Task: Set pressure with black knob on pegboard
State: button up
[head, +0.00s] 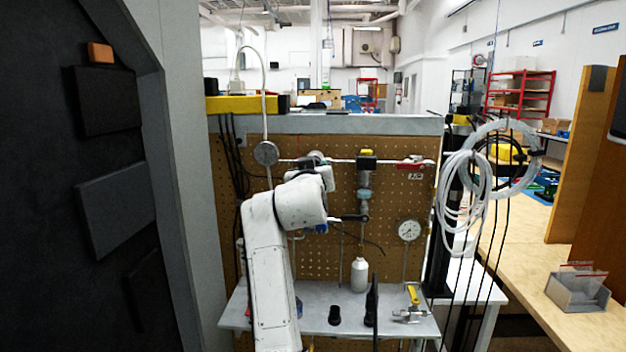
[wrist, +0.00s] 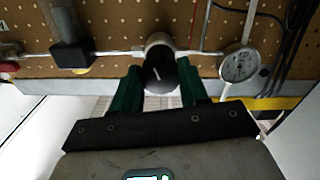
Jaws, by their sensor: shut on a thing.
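The black knob (wrist: 158,76) shows in the wrist view, on a round metal fitting (wrist: 158,41) in the pipe across the pegboard (wrist: 118,22). A short pale mark shows on its face. My gripper (wrist: 161,84) has one green finger on each side of the knob and is shut on it. In the head view my white arm reaches up to the same pipe on the brown pegboard (head: 400,190) and hides most of the knob. A round gauge (wrist: 239,65) sits beside the knob in the wrist view and on the pegboard's left in the head view (head: 266,153).
A second gauge (head: 409,230) is lower right on the pegboard. A red-handled valve (head: 415,162) is on the pipe's right. Coiled tubing (head: 466,200) hangs at right. A dark panel (head: 60,280) stands close at left.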

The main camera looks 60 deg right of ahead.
jog(key=shift+f+m+b, duration=0.25)
jog(key=shift+m+b, duration=0.55)
jog(key=shift+m, duration=0.6)
jog(key=o, duration=1.1)
jog(key=shift+r, duration=0.2)
jog(key=shift+c, duration=0.2)
jog(key=v, duration=1)
jog(key=shift+a+b, duration=0.35)
jog(key=shift+a, duration=0.05)
